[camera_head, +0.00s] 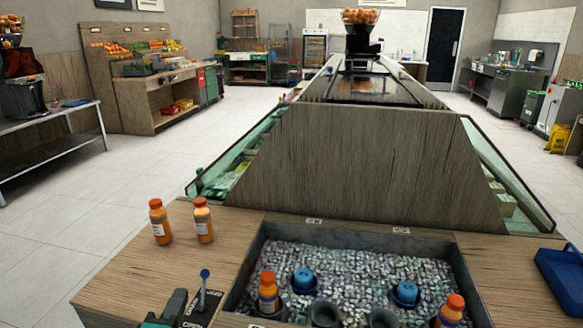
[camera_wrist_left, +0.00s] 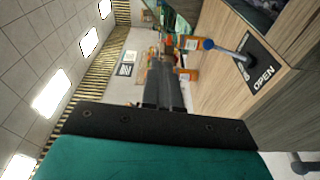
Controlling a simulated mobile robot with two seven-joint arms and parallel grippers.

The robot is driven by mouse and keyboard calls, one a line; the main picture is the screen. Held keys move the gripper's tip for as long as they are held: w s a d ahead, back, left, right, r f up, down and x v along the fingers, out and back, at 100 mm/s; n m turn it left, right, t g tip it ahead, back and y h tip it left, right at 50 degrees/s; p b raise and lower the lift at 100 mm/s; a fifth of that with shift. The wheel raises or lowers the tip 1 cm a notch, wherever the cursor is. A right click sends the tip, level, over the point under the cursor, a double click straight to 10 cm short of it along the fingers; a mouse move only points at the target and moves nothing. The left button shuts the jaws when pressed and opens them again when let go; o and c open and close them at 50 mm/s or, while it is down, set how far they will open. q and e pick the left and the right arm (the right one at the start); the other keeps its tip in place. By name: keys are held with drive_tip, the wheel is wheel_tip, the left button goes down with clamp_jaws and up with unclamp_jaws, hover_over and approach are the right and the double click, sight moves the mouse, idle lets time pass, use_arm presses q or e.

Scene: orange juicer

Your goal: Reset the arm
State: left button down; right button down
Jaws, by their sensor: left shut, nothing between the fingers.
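My left gripper (camera_head: 178,298) shows at the bottom edge of the head view, just left of a lever with a blue knob (camera_head: 204,274). In the left wrist view the dark fingers of my left gripper (camera_wrist_left: 165,65) are together and hold nothing. The lever's blue knob (camera_wrist_left: 209,44) shows there to the right of the fingers, apart from them, on a black plate marked OPEN (camera_wrist_left: 262,75). My right gripper is in neither view.
Two orange bottles (camera_head: 160,222) stand on the wooden counter (camera_head: 120,278), beyond the lever. An ice bin (camera_head: 345,238) to the right holds more orange bottles (camera_head: 268,292) and blue-topped items (camera_head: 305,280). A blue tray (camera_head: 562,272) lies at the far right.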

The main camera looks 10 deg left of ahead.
use_arm(q)
drive_tip(key=s+d+f+m+g+h, duration=0.1)
drive_tip(key=s+d+f+m+g, duration=0.2)
drive_tip(key=s+f+m, duration=0.4)
drive_tip(key=s+d+f+m+g+h, duration=0.2)
drive_tip(key=s+d+f+m+g, duration=0.2)
drive_tip(key=m, duration=0.9)
drive_tip(key=s+d+f, duration=0.1)
drive_tip(key=s+f, duration=0.2)
drive_tip(key=shift+s+d+f+h, duration=0.2)
drive_tip(key=shift+s+d+h, duration=0.1)
drive_tip(key=shift+s+d, duration=0.1)
